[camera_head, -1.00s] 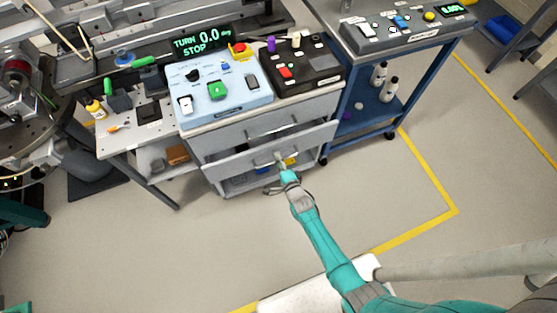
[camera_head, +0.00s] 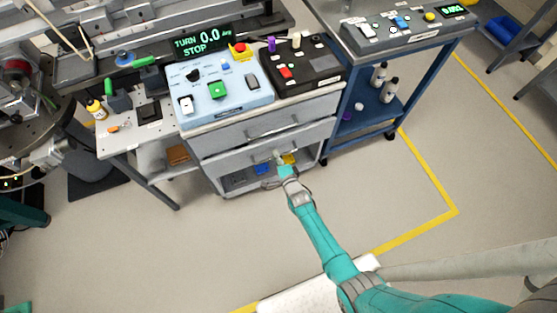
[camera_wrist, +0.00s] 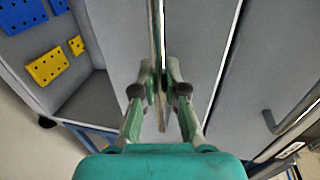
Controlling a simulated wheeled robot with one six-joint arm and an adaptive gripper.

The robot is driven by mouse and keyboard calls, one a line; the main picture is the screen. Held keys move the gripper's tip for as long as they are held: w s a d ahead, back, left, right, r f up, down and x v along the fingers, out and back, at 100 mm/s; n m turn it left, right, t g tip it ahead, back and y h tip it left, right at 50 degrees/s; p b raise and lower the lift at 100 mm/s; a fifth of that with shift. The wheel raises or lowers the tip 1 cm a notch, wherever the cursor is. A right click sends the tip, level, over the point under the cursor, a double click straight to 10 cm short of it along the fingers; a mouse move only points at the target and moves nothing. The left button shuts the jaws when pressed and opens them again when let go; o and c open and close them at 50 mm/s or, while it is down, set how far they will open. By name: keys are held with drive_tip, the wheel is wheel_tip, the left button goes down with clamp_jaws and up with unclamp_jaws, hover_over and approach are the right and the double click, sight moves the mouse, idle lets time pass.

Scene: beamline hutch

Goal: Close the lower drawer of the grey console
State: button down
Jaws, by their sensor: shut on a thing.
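The grey console (camera_head: 196,150) stands at the centre of the head view, with two drawers one above the other. The lower drawer (camera_head: 233,161) looks close to flush with the console front; I cannot tell whether a small gap is left. Its front also fills the middle of the wrist view (camera_wrist: 197,45). My gripper (camera_head: 281,160) is at the middle of that front. In the wrist view my gripper (camera_wrist: 160,88) is shut on the drawer's bar handle (camera_wrist: 156,30). The upper drawer (camera_head: 235,137) looks shut, and its handle (camera_wrist: 270,121) is free.
Below the drawers is an open shelf with blue (camera_head: 263,169) and yellow (camera_head: 289,159) pieces. A blue cart (camera_head: 362,117) with bottles stands close on the right. A side table (camera_head: 118,143) stands on the left. The floor in front of the console is clear.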

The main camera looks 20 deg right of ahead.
drive_tip(key=shift+r+x, duration=0.25)
drive_tip(key=shift+x, duration=0.9)
drive_tip(key=shift+w, duration=0.1)
drive_tip(key=c, duration=1.2)
unclamp_jaws()
drive_tip(key=shift+w, duration=0.1)
drive_tip(key=v, duration=1.2)
